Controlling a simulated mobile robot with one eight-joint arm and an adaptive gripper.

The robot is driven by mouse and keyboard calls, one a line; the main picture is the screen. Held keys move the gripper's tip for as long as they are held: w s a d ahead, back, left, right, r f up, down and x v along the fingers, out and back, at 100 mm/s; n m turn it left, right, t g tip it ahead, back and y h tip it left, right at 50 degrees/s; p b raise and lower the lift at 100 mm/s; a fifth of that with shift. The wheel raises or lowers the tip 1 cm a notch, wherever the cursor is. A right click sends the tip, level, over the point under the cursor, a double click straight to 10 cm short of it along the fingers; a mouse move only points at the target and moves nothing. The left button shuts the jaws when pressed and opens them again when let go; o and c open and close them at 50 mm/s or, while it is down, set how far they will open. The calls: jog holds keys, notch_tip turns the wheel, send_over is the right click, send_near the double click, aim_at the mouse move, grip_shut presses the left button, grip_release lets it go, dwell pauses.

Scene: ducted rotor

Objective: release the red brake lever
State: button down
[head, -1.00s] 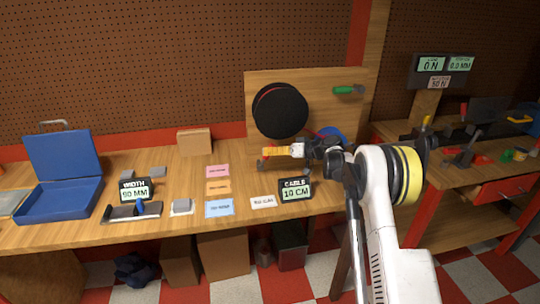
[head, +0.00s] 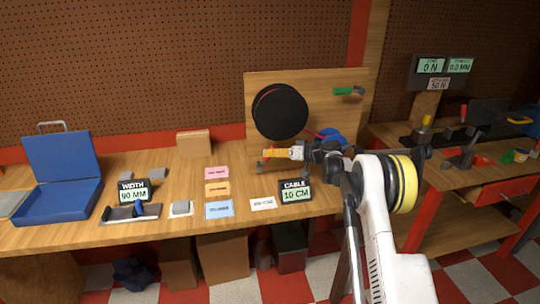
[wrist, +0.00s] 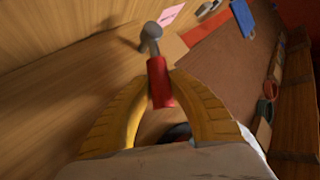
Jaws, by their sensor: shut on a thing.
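The red brake lever (wrist: 158,80) shows in the wrist view as a red grip on a grey metal stem with a rounded grey end. My gripper (wrist: 162,88) has its two yellow fingers closed around the red grip, one on each side. In the head view my gripper (head: 269,154) is low in front of the wooden backboard, below the black drum (head: 280,111). The lever is mostly hidden by my fingers there.
The cable display (head: 296,192) stands on the bench just in front of my gripper. Coloured cards, a width display (head: 134,193) and an open blue case (head: 62,170) lie to the left. A blue round object (head: 331,137) is behind my wrist.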

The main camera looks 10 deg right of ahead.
jog(key=d+f+m+t+y+b, duration=0.1)
jog(key=f+m+y+b, duration=0.1)
jog(key=shift+d+y+b, duration=0.3)
jog(key=shift+d+b, duration=0.1)
jog(key=c, duration=1.2)
grip_release()
jog(key=v, duration=1.2)
